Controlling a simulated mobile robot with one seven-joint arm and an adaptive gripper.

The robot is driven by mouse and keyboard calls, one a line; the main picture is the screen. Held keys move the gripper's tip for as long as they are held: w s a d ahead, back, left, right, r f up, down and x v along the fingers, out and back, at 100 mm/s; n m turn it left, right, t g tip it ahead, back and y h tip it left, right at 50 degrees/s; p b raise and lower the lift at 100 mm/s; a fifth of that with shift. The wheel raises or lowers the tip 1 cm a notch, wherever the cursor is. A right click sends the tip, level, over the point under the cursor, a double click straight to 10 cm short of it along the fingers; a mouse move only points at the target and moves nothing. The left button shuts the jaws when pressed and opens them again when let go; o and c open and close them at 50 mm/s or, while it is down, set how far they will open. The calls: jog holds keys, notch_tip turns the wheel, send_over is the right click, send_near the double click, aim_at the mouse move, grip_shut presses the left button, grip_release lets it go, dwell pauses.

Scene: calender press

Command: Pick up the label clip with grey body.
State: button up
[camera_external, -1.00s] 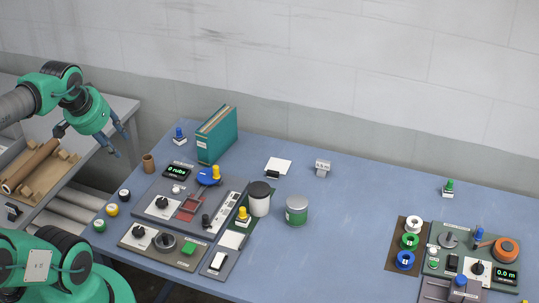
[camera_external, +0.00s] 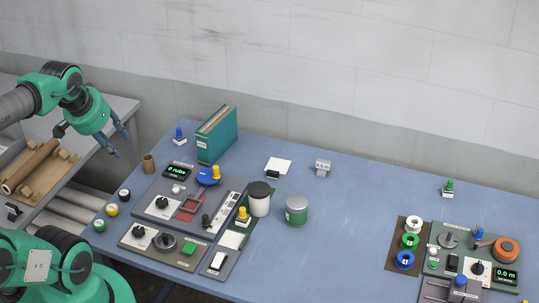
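A small grey clip (camera_external: 322,172) holding a white label with small dark print stands on the blue table, right of centre toward the wall. It looks like the grey-bodied label clip. My gripper (camera_external: 122,146) hangs at the left, near the table's left edge and the side bench, far from the clip. Its two fingers are spread apart with nothing seen between them. Nothing hides the clip.
A white card with a dark clip (camera_external: 273,174) lies left of the grey clip. The table right of the clip is clear.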

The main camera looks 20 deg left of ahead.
jog(key=shift+o, duration=0.8)
jog(key=shift+w+r, duration=0.1)
jog(key=w+d+r+m+g+p, duration=0.1)
jog(key=w+d+r+m, duration=0.2)
jog(key=w, duration=0.6)
jog(key=w+d+r+m+p, duration=0.15)
jog(key=w+r, duration=0.25)
jog(key=w, duration=0.5)
jog(key=w+d+f+m+g+p, duration=0.1)
jog(key=w+d+m, duration=0.1)
jog(key=w+d, duration=0.5)
jog(key=w+d+f+m+g, duration=0.1)
jog(key=w+d+m, duration=0.2)
jog(key=w, duration=0.9)
jog(key=w+d+f+m+g+p, duration=0.15)
jog(key=w+d+f+m, duration=0.25)
jog(key=w+d+f, duration=1)
jog(key=w+d+f+m+p, duration=0.1)
jog(key=w+d+f+m, duration=0.1)
jog(key=d+f, duration=0.3)
jog(key=w+d+f+m+g+p, duration=0.1)
jog(key=w+d+f, duration=0.4)
jog(key=f, duration=0.7)
jog(key=shift+d+f+m, duration=0.3)
jog(key=shift+d+m, duration=0.3)
jog(key=shift+m, duration=0.25)
